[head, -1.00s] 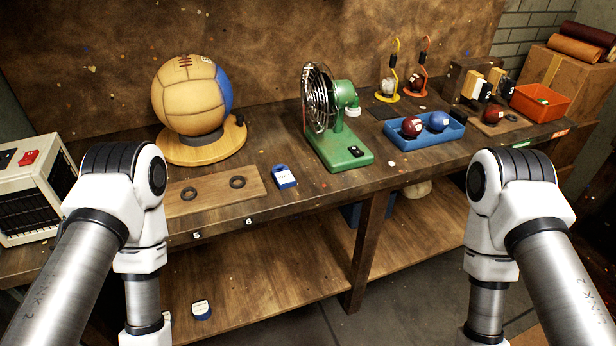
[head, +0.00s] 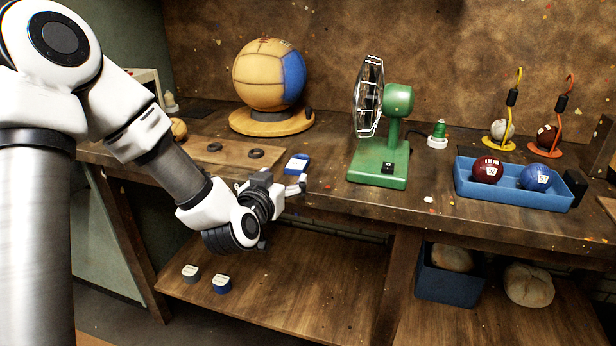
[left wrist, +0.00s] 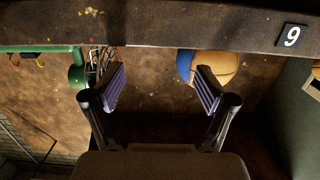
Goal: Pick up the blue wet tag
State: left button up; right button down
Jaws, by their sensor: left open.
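The blue tag (head: 297,163) with a white label lies on the workbench (head: 330,192), between the wooden board and the green fan. Its lettering is too small to read now. My left gripper (head: 297,187) is just in front of the tag at the bench's front edge, apart from it as far as I can tell. In the left wrist view my left gripper (left wrist: 161,88) is open, with nothing between its fingers; the tag does not show there. My right gripper is out of view.
The green fan (head: 392,145) stands right of the tag. A ball (head: 258,78) on a round wooden stand is behind left. A board (head: 230,152) with two dark rings lies left. A blue tray (head: 510,190) holds two balls.

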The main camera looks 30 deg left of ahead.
aim_at(296, 165)
pick_arm(q)
jog(key=x, duration=0.4)
jog(key=shift+w+f, duration=0.15)
jog(key=shift+f, duration=0.05)
jog(key=shift+w+r, duration=0.15)
jog(key=shift+w, duration=0.15)
jog(key=x, duration=0.4)
jog(key=shift+a+b, duration=0.1)
jog(key=shift+b, duration=0.25)
jog(key=shift+s, duration=0.2)
jog(key=c, duration=1.1)
